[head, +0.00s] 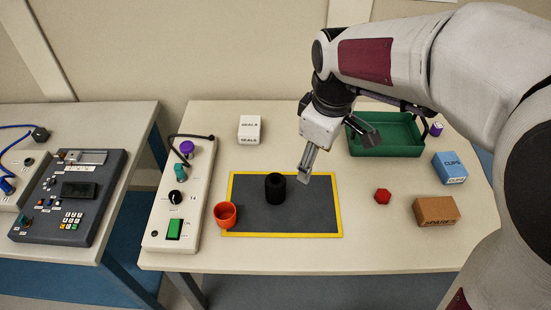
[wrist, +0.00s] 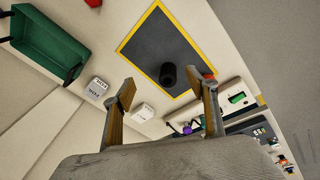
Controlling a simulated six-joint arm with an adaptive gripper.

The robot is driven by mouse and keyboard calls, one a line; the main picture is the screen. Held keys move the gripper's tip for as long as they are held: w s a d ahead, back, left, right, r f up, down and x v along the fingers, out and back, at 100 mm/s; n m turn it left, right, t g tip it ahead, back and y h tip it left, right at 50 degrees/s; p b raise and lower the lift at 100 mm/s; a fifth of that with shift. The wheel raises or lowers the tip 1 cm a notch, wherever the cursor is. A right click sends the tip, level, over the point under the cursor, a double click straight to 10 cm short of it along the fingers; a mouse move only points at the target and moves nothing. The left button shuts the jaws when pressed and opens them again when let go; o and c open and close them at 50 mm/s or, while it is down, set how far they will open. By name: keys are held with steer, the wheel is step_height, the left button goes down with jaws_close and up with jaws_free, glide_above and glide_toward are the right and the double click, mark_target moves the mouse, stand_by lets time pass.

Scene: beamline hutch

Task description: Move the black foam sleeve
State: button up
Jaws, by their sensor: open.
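The black foam sleeve (head: 275,188) stands upright on the dark mat with a yellow border (head: 310,222), left of the mat's middle. In the wrist view the sleeve (wrist: 168,75) shows beyond the fingertips, between them in the picture but apart from both. My gripper (head: 338,155) is above the table, to the right of the sleeve and higher than it. Its two fingers (wrist: 165,90) are spread wide in the wrist view, with nothing between them.
An orange cup (head: 225,214) stands at the mat's left edge, close to the sleeve. A control strip (head: 178,200) lies further left. A white box (head: 249,130), green tray (head: 390,148), red piece (head: 383,196), blue box (head: 449,168) and brown box (head: 436,211) stand around. The mat's right half is clear.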

mark_target(275, 187)
steer(key=w+a+f+n, duration=0.2)
steer(key=f, duration=0.2)
steer(key=w+a+f+n+g, duration=0.1)
steer(key=w+a+f+n, duration=0.1)
steer(key=a+f, duration=0.1)
steer(key=w+a+f+n, duration=0.2)
steer(key=w+a+f, duration=0.1)
steer(key=f, duration=0.2)
steer(key=shift+w+g, duration=0.1)
steer(key=shift+g, duration=0.3)
steer(key=shift+w+a+f+n, duration=0.15)
steer(key=shift+a+f+n, duration=0.2)
steer(key=shift+f, duration=0.2)
steer(key=shift+f, duration=0.15)
steer(key=shift+f, duration=3.75)
steer(key=c, duration=1.2)
